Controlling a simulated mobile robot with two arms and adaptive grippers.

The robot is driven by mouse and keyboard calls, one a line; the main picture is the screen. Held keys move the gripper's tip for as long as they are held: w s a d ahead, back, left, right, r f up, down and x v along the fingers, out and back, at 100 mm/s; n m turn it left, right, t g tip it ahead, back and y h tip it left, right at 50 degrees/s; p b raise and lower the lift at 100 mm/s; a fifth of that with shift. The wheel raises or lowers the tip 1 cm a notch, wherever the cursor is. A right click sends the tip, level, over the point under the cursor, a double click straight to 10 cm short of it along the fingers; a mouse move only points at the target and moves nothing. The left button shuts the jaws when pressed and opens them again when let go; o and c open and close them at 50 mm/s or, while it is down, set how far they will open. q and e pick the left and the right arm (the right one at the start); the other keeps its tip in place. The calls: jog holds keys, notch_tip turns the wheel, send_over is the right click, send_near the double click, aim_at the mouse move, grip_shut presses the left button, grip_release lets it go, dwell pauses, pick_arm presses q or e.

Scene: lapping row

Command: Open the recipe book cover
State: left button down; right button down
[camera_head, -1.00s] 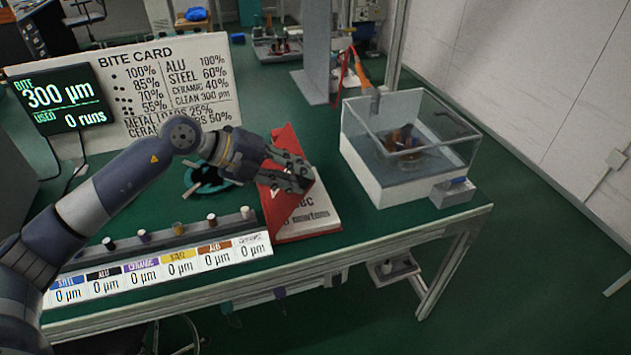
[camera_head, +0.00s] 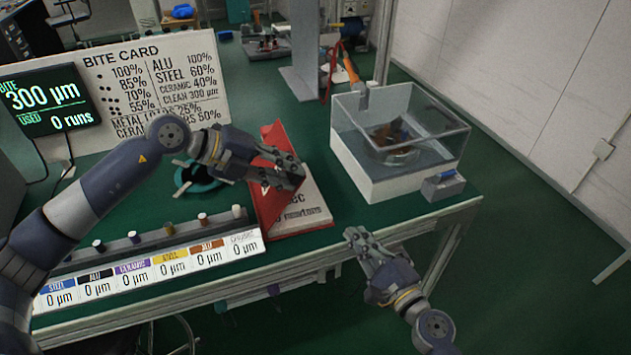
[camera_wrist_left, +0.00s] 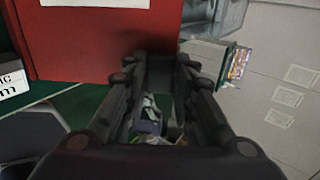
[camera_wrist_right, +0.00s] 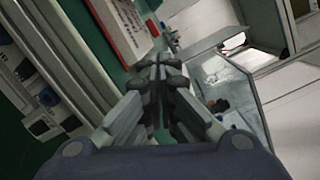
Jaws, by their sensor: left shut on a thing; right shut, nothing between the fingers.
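The recipe book (camera_head: 308,208) lies near the front edge of the green bench. Its red cover (camera_head: 277,139) is raised at a slant over a white lettered page or face. My left gripper (camera_head: 297,172) is shut on the cover at its right side; its fingers hide part of the book. The red cover also shows in the left wrist view (camera_wrist_left: 95,48), beside the fingers. My right gripper (camera_head: 354,237) is shut and empty, in front of the bench edge, right of and below the book. The book shows at the top of the right wrist view (camera_wrist_right: 122,28).
A clear-walled tank (camera_head: 390,182) stands right of the book. A rack with labelled pots (camera_head: 150,240) runs along the front left. A teal dish (camera_head: 192,185) lies left of the book. The bite card (camera_head: 190,75) and a display (camera_head: 48,100) stand behind.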

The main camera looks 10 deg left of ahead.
notch_tip(320, 180, up, 6)
jog(key=a+m+y, duration=0.1)
jog(key=y, duration=0.1)
pick_arm(q)
jog(key=shift+w, duration=0.1)
pick_arm(e)
jog(key=w+a+r, duration=0.3)
jog(key=w+a, duration=0.2)
jog(key=a, duration=0.4)
jog(key=shift+a+r+t, duration=0.3)
jog(key=shift+a+r, duration=0.05)
jog(key=shift+a, duration=0.05)
